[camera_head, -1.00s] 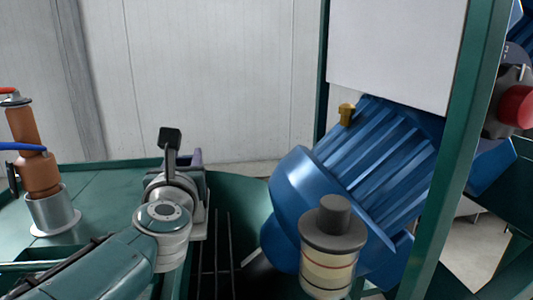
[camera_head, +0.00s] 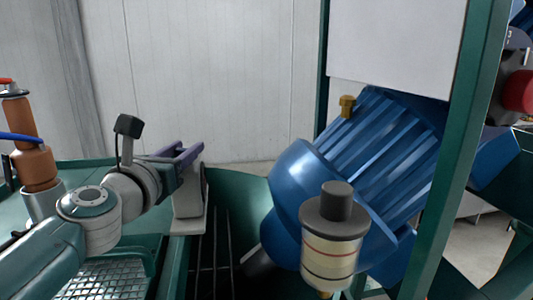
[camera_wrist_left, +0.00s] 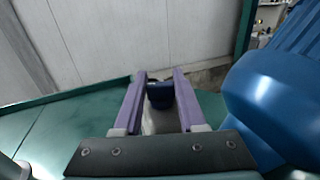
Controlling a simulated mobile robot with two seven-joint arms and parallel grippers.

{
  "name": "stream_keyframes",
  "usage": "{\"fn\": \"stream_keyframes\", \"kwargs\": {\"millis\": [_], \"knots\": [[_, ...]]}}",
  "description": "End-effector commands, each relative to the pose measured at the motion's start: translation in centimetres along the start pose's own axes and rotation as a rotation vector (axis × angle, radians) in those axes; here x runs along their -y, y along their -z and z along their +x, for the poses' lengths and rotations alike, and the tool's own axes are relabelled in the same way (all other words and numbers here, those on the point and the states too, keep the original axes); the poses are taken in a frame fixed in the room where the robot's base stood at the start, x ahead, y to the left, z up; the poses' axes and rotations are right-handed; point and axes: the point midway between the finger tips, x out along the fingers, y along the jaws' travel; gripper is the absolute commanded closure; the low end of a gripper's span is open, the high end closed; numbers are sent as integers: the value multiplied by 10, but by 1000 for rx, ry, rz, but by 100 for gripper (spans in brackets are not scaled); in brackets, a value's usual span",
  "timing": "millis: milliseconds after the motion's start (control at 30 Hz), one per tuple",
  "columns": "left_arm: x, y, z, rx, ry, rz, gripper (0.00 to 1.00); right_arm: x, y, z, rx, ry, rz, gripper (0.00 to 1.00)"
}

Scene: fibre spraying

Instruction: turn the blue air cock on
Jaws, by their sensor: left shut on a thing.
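A dark blue piece (camera_wrist_left: 160,95), apparently the blue air cock, sits between the purple fingers of my left gripper (camera_wrist_left: 160,82) in the left wrist view. The fingers are on both sides of it, and the gripper is shut on it. In the head view my left gripper (camera_head: 188,153) reaches over the top of a light grey post (camera_head: 188,208), and the blue piece is hidden there. How far the cock is turned cannot be made out. My right gripper is not in view.
A big blue ribbed motor (camera_head: 375,150) and a beige cylinder with a grey cap (camera_head: 331,250) stand to the right. A green frame post (camera_head: 460,150) is further right. A brown bottle-like part (camera_head: 33,165) with red and blue pieces stands at left.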

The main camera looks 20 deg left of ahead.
Motion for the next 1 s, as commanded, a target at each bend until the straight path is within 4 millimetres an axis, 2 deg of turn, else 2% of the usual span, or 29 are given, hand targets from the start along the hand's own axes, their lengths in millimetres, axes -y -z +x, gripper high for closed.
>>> {"fn": "stream_keyframes", "kwargs": {"millis": [33,367,733,1000], "knots": [[-2,5,0,3,43,8,100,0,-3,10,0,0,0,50],[-2,7,1,5,357,6,100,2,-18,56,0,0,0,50],[-2,7,2,7,698,1,100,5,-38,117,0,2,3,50],[-1,3,1,5,864,0,100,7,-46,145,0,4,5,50]]}}
